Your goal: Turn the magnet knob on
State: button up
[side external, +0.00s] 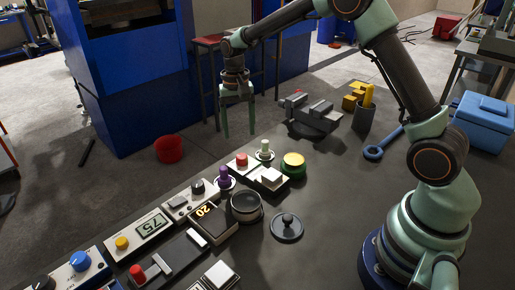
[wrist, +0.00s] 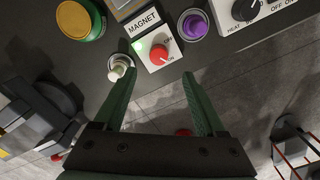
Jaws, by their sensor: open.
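The magnet knob (wrist: 160,55) is a red round knob on a small white box labelled MAGNET (wrist: 150,28) in the wrist view. An ON mark shows beside the knob, and a green patch is on its left. I cannot tell exactly which way the knob points. It also shows as a red knob (side external: 241,159) on the panel in the side external view. My gripper (side external: 239,130) is open and points down, above and behind the box, apart from the knob. In the wrist view, my gripper's fingers (wrist: 160,74) lie either side of the knob's line, holding nothing.
A pale green knob (side external: 264,149) and a purple knob (side external: 224,178) stand close on either side. A yellow-topped button (side external: 293,161) and a heat panel (wrist: 247,15) are near. A red bucket (side external: 169,149) stands on the floor beyond the table. Bare tabletop (side external: 340,215) lies to the right.

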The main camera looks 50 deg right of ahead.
jog(key=shift+r, duration=1.65)
jog(key=s+r+n+t, duration=0.3)
jog(key=s+r, duration=0.2)
jog(key=s, duration=0.5)
jog(key=s+a+r+n+t, duration=0.1)
jog(key=s+r+n+t, duration=0.2)
jog(key=s, duration=0.7)
jog(key=shift+a+r+n, duration=0.15)
jog(key=shift+r+n, duration=0.35)
jog(key=shift+r, duration=0.65)
